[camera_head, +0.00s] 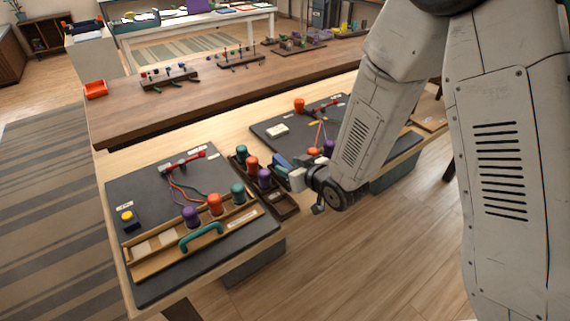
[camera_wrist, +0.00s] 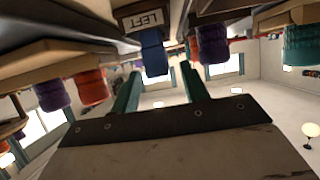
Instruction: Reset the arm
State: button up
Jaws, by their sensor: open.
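My gripper (camera_head: 284,170) is at the end of my arm, low beside the right end of the rack of bobbins, between the two dark mats. In the wrist view its two teal fingers (camera_wrist: 160,88) stand apart with nothing clasped between them. A blue peg-like piece (camera_wrist: 152,54) shows beyond the fingertips, under a block labelled LEFT (camera_wrist: 145,20); I cannot tell how far off it is. Purple (camera_wrist: 212,44), green (camera_wrist: 303,42) and orange (camera_wrist: 90,86) bobbins also show around the fingers. My forearm hides part of the right mat.
The left mat (camera_head: 150,195) holds a wooden tray (camera_head: 160,262) with a teal handle (camera_head: 202,237), several bobbins with cords, and a yellow button (camera_head: 127,216). The right mat (camera_head: 268,128) holds a white box (camera_head: 278,131) and an orange bobbin (camera_head: 299,105). A brown bench (camera_head: 200,100) stands behind.

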jog(key=v, duration=0.4)
jog(key=shift+d, duration=0.1)
jog(key=shift+d+r, duration=0.15)
jog(key=shift+r, duration=0.05)
jog(key=s+d+r+m+g+h, duration=0.2)
jog(key=s+d+r+h, duration=0.1)
jog(key=d+r, duration=0.35)
jog(key=s+d+r+m+g+h, duration=0.25)
jog(key=d+r+h, duration=0.2)
jog(key=d, duration=0.35)
jog(key=s+d+r+g, duration=0.1)
jog(key=s+d+r, duration=0.1)
jog(key=s, duration=0.6)
jog(key=s+d+r+m+g, duration=0.1)
jog(key=s+d+r+g, duration=0.1)
jog(key=s+r, duration=0.2)
jog(key=s+d+r+m+g, duration=0.1)
jog(key=s+d+r+g, duration=0.1)
jog(key=s, duration=0.9)
jog(key=shift+s+r, duration=0.3)
jog(key=shift+r, duration=0.5)
jog(key=shift+d+g, duration=0.1)
jog(key=shift+g, duration=0.15)
